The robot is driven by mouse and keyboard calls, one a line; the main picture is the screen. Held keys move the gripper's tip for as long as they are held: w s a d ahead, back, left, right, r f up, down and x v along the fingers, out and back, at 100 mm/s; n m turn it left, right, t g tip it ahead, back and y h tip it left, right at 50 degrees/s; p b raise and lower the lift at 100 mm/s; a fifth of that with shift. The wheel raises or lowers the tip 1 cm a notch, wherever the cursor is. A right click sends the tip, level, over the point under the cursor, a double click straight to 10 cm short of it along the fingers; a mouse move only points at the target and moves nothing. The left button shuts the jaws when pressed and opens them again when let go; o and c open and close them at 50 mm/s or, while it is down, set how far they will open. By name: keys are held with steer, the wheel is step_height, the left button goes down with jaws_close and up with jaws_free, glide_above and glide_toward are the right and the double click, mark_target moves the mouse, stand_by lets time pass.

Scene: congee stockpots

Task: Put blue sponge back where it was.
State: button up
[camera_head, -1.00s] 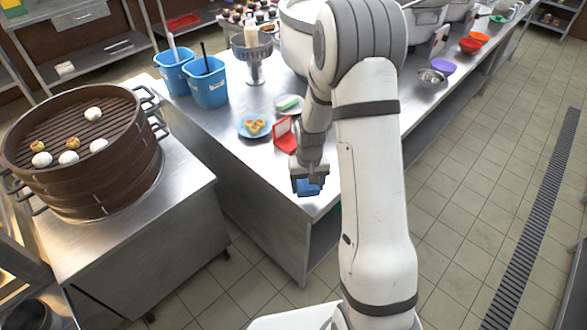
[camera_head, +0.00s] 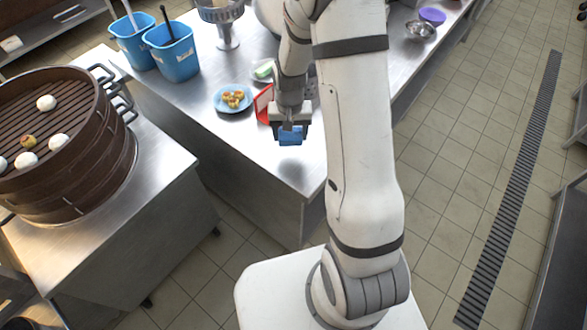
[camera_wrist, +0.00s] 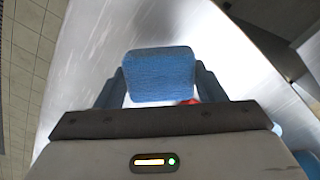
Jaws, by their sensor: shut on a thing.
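The blue sponge (camera_head: 291,137) is held in my gripper (camera_head: 290,131) over the near end of the steel counter (camera_head: 300,175). In the wrist view the blue sponge (camera_wrist: 160,74) sits between the two fingers of my gripper (camera_wrist: 160,88), which are shut on it. The bright counter top (camera_wrist: 225,60) shows beyond it. I cannot tell whether the sponge touches the counter or is a little above it.
A red object (camera_head: 264,103) stands just left of my gripper. Near it are a blue plate (camera_head: 220,108) with small pastries and a dish with a green item (camera_head: 264,70). Blue buckets (camera_head: 174,52) stand further left. A bamboo steamer (camera_head: 75,170) is on the left table.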

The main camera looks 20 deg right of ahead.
mark_target(296, 169)
steer(key=s+r+m+b, duration=0.2)
steer(key=s+r+m, duration=0.1)
steer(key=s+m, duration=0.4)
steer(key=shift+m, duration=0.5)
steer(key=f, duration=0.6)
steer(key=w+f, duration=0.1)
steer(key=f, duration=0.2)
steer(key=shift+f, duration=0.1)
steer(key=shift+f, duration=0.2)
steer(key=o, duration=1)
steer(key=shift+r, duration=0.1)
steer(key=shift+c, duration=0.2)
